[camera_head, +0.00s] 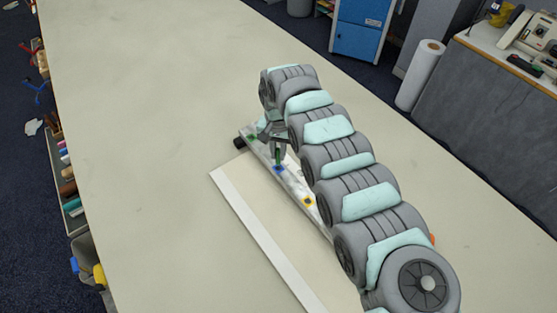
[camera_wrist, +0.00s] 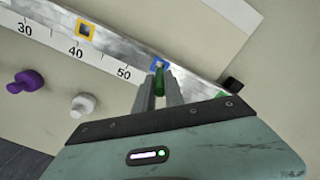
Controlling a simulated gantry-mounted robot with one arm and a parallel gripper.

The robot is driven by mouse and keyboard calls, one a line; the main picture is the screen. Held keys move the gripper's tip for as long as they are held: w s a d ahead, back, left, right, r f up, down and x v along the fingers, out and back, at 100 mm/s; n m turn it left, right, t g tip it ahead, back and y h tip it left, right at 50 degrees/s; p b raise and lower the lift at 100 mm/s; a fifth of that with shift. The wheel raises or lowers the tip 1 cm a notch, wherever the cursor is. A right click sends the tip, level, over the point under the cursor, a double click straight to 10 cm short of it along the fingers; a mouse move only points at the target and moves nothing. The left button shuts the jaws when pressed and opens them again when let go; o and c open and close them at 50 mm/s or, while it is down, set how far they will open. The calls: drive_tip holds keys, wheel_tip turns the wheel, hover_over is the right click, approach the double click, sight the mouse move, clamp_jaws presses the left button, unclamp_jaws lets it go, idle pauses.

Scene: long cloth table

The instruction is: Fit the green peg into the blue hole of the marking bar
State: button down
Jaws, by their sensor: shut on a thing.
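My gripper (camera_wrist: 158,90) is shut on the green peg (camera_wrist: 159,80), which shows between the fingers in the wrist view. The peg's far end lies over the blue-marked hole (camera_wrist: 153,64) of the marking bar (camera_wrist: 127,54). I cannot tell whether the tip is inside the hole or just above it. In the head view my gripper (camera_head: 278,150) points down at the blue mark (camera_head: 279,169) on the grey bar (camera_head: 292,184). The hole itself is hidden behind the peg and fingers.
The bar also has a yellow-marked hole (camera_wrist: 86,30) and a green mark (camera_head: 253,137). A purple peg (camera_wrist: 27,82) and a white peg (camera_wrist: 82,105) are beside the bar. A black end piece (camera_wrist: 232,84) sits at the bar's end. A white strip (camera_head: 262,235) lies left of it; the table's left is clear.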

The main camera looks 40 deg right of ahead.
sight(278, 164)
drive_tip(key=shift+f, duration=2.55)
drive_tip(key=shift+f, duration=0.2)
drive_tip(key=c, duration=1.4)
unclamp_jaws()
drive_tip(key=shift+c, duration=0.2)
wheel_tip(278, 164, up, 12)
drive_tip(key=shift+r+b, duration=0.25)
drive_tip(key=shift+b, duration=0.25)
